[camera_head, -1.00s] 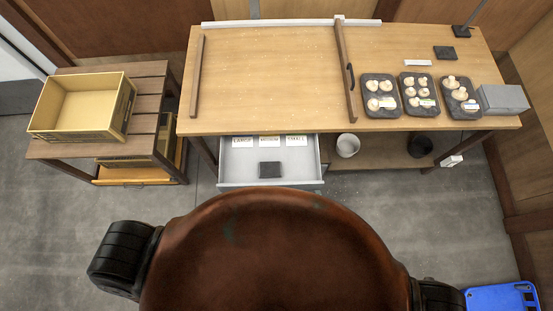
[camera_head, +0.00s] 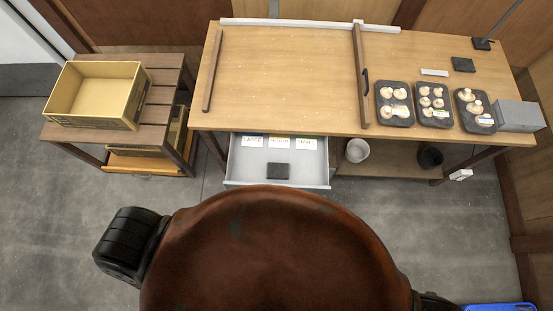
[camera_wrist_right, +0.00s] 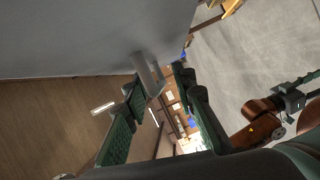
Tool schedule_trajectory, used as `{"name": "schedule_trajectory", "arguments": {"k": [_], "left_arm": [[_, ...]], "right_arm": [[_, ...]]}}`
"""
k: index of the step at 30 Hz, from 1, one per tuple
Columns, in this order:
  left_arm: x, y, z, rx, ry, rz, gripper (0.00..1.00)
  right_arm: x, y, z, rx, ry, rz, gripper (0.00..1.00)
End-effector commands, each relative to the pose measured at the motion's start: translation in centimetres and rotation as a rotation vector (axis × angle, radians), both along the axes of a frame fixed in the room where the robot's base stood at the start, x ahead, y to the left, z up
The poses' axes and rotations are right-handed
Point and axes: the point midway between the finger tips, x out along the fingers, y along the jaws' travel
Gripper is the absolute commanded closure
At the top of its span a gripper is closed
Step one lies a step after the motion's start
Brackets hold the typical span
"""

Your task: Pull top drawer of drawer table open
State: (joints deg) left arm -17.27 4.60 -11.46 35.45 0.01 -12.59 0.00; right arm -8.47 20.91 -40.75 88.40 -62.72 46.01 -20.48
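The drawer table (camera_head: 285,75) stands ahead in the head view. Its top drawer (camera_head: 320,165), pale grey, is pulled out below the tabletop, with paper labels along its back and a small dark block (camera_head: 278,171) inside. In the right wrist view my right gripper (camera_wrist_right: 160,88) has green-padded fingers near a grey bar-like handle (camera_wrist_right: 148,68) on a grey panel (camera_wrist_right: 85,38). The handle lies at the fingertips, with a gap visible between the fingers; I cannot tell whether they grip it. My left gripper is not clearly in view.
Dark trays with mushrooms (camera_head: 394,104) and a grey box (camera_head: 519,116) sit on the tabletop's right. A side table (camera_head: 165,88) with a yellow box (camera_head: 62,88) stands left. Buckets (camera_head: 357,151) are on the lower shelf. The floor (camera_head: 60,220) at left is clear.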

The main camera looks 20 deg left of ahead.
Motion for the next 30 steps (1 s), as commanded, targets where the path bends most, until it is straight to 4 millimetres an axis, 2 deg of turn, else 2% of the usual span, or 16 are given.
{"name": "schedule_trajectory", "arguments": {"k": [5, 19, 24, 30], "left_arm": [[0.2, 0.1, 0.0, 0.002, -0.003, 0.000, 0.60], [0.2, 0.0, 0.0, 0.000, -0.002, -0.001, 0.60], [0.2, 0.0, 0.0, 0.000, -0.002, 0.000, 0.60], [0.2, 0.0, 0.0, 0.000, -0.002, -0.001, 0.60]], "right_arm": [[-0.1, -1.1, 0.0, -0.002, 0.001, -0.001, 0.76], [-1.5, -9.9, 0.7, -0.003, 0.000, 0.000, 0.76], [-1.7, -11.5, 0.9, -0.001, 0.000, 0.000, 0.76], [-1.7, -11.8, 1.0, 0.000, 0.000, 0.000, 0.76]]}}
